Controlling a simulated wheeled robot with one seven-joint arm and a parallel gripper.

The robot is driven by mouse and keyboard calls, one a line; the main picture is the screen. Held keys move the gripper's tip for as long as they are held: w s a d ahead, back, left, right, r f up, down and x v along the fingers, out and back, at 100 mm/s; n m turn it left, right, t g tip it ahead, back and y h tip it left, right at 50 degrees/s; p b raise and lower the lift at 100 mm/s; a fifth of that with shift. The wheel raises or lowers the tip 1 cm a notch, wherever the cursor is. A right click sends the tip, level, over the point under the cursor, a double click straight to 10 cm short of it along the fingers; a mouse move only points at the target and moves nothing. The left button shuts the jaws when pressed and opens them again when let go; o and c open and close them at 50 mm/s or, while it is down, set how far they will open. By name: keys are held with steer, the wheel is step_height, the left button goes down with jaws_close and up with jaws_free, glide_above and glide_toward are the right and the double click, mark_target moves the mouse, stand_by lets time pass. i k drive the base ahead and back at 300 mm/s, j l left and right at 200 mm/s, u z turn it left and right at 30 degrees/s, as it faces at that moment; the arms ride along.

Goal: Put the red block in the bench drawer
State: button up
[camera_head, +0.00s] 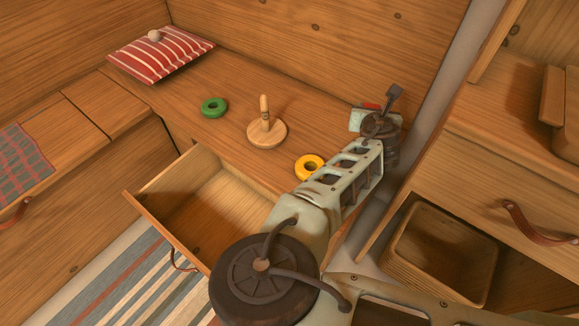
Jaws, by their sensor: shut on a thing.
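The red block (371,106) shows only as a small red patch at my gripper, at the right end of the bench; the rest of it is hidden by the gripper. My gripper (362,117) is shut on it. I cannot tell whether the block touches the bench top. The bench drawer (222,212) is pulled open in front of the bench, to the lower left of my gripper. The part of its inside that shows is empty; my arm covers its right part.
On the bench top (190,110) are a green ring (214,107), a wooden peg on a round base (266,133), a yellow ring (310,167) beside my arm, and a striped cushion (160,54) with a small round thing on it. A cabinet with an open bin (440,250) stands right.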

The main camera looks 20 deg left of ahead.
mark_target(216, 223)
steer(key=k+l, duration=0.1)
steer(key=k, duration=0.9)
